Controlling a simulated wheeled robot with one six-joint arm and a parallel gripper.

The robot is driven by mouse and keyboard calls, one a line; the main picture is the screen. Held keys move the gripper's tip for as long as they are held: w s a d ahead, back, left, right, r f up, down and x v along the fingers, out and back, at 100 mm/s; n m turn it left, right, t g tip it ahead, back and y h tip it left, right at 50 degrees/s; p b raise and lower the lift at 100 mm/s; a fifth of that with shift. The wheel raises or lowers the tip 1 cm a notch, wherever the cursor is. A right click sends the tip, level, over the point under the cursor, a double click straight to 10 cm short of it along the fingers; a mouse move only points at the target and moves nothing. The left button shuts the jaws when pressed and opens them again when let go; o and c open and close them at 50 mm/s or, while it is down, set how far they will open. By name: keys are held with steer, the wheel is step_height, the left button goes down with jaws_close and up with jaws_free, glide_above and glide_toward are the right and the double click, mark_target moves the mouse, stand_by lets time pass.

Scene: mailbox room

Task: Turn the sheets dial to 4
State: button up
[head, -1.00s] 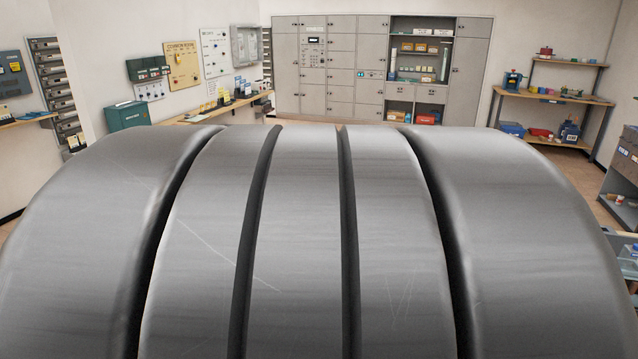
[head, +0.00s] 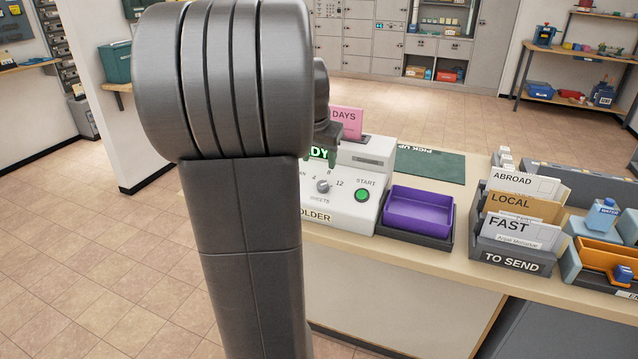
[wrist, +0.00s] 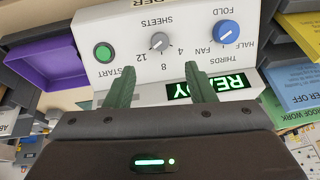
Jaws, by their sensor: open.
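The sheets dial is a small grey knob (head: 323,186) on the white front panel of the folder machine (head: 352,207), with 4, 8 and 12 marked around it. The wrist view shows the dial upside down (wrist: 159,41); I cannot tell surely which number its pointer faces. My gripper (wrist: 160,75) is open and empty. Its two green fingers stand apart in front of the panel, near the dial's number side, and the knob shows beyond the gap between them. In the head view my arm hides most of the gripper.
A green START button (wrist: 103,53) and a blue FOLD knob (wrist: 227,34) flank the dial. A lit READY display (wrist: 209,89) is close to one finger. A purple tray (head: 418,209) stands right of the machine; a TO SEND letter rack (head: 512,262) is farther right.

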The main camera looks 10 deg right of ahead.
mark_target(322, 184)
steer(key=x, duration=1)
steer(key=shift+d+f, duration=0.1)
steer(key=shift+f, duration=0.2)
steer(key=c, duration=1)
